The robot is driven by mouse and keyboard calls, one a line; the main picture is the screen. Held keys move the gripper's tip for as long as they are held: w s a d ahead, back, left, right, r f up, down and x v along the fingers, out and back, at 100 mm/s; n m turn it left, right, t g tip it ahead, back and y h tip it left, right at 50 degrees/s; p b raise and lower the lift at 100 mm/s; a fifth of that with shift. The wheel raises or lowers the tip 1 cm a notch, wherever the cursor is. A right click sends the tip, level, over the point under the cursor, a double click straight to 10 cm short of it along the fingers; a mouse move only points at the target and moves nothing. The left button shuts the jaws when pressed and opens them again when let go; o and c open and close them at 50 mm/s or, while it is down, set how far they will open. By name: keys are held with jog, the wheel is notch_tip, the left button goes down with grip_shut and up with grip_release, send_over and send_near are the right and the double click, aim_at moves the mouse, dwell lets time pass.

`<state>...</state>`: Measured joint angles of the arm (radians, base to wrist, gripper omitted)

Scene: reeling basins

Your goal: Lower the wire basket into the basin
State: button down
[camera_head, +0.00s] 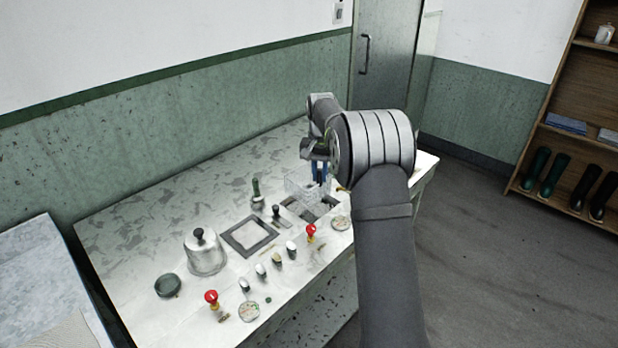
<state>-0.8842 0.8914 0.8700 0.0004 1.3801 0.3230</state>
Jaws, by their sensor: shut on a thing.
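The wire basket (300,188) is a pale, see-through mesh box near the far right part of the worktop. My gripper (319,176) points down at the basket's right side, with its blue fingers shut on it. The basket appears upright. Below it is a dark square basin opening (297,208) set in the worktop, partly covered from view by the basket. I cannot tell whether the basket's bottom is above the rim or inside the opening. My arm hides what lies right of the basket.
A second square basin (235,238) with a dark frame lies to the left. A metal dome with a black knob (206,255), a dark green round lid (168,285), red knobs (311,231) and several small switches stand on the worktop (130,240). The back left is clear.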

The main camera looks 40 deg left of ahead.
aim_at(322, 197)
jog(key=shift+w+f, duration=0.55)
jog(key=shift+w, duration=0.15)
jog(key=shift+f, duration=5.05)
jog(key=shift+f, duration=0.5)
jog(key=c, duration=0.8)
grip_release()
jog(key=shift+c, duration=0.2)
jog(key=shift+a+r, duration=0.1)
jog(key=shift+r, duration=3.4)
